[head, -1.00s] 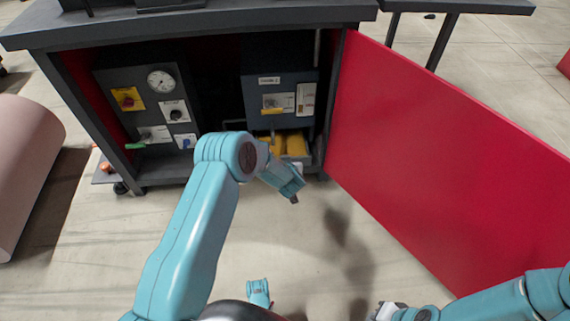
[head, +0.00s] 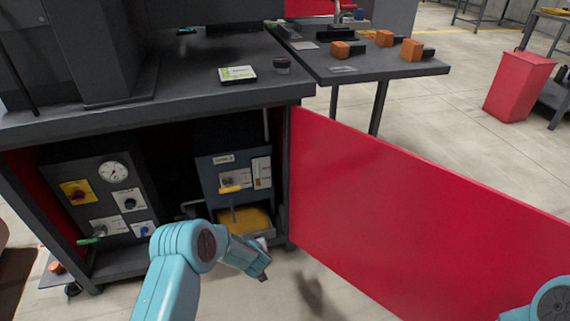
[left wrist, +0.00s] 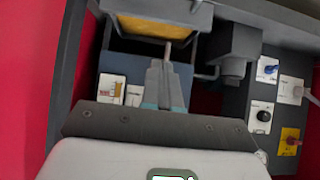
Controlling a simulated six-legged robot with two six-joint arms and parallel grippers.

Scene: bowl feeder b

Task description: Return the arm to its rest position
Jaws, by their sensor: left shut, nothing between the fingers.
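My left arm comes in from the bottom of the head view, bent at the elbow. Its gripper (head: 264,272) is low in front of the open cabinet, near the foot of the red door's hinge side. In the left wrist view the gripper (left wrist: 167,68) has its fingers together and holds nothing. The picture there is turned, with the yellow tray (left wrist: 150,27) and the blue-grey unit (left wrist: 142,73) behind the fingers. I cannot tell whether the fingers touch anything. Part of my right arm shows at the bottom right of the head view; its gripper is out of frame.
The red door (head: 400,210) stands wide open to the right. Inside the cabinet are a gauge panel (head: 108,195) at left and the blue-grey unit (head: 238,150) at right, above the yellow tray (head: 255,219). A side table (head: 375,70) holds orange-ended parts.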

